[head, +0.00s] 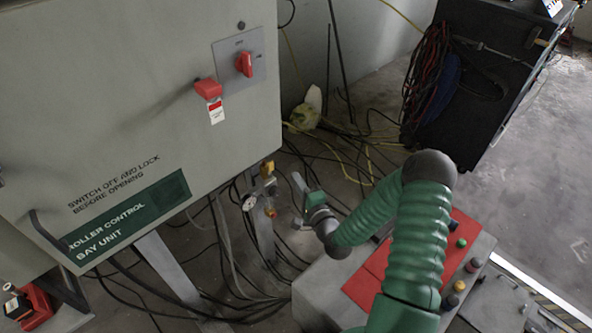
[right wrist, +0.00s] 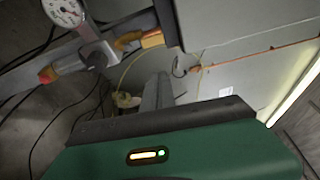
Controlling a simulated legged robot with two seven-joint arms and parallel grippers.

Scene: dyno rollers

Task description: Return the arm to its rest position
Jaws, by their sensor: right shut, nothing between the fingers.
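My right arm, in green ribbed sleeves with dark joints, comes up from the bottom of the head view and bends left and down. My right gripper (head: 298,183) is at its end, shut and empty, beside a pressure gauge with a yellow valve (head: 264,180). The gripper's green housing fills the bottom of the right wrist view, with its grey finger (right wrist: 158,92) pointing away. The gauge (right wrist: 65,11) shows at the top left there. My left gripper is in neither view.
A grey control cabinet (head: 130,110) with a red rotary switch (head: 244,64) and a red padlock (head: 207,89) stands at left. A console with a red panel (head: 375,275) and several buttons lies beneath my arm. A black cart (head: 478,80) stands at back right. Cables cover the floor.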

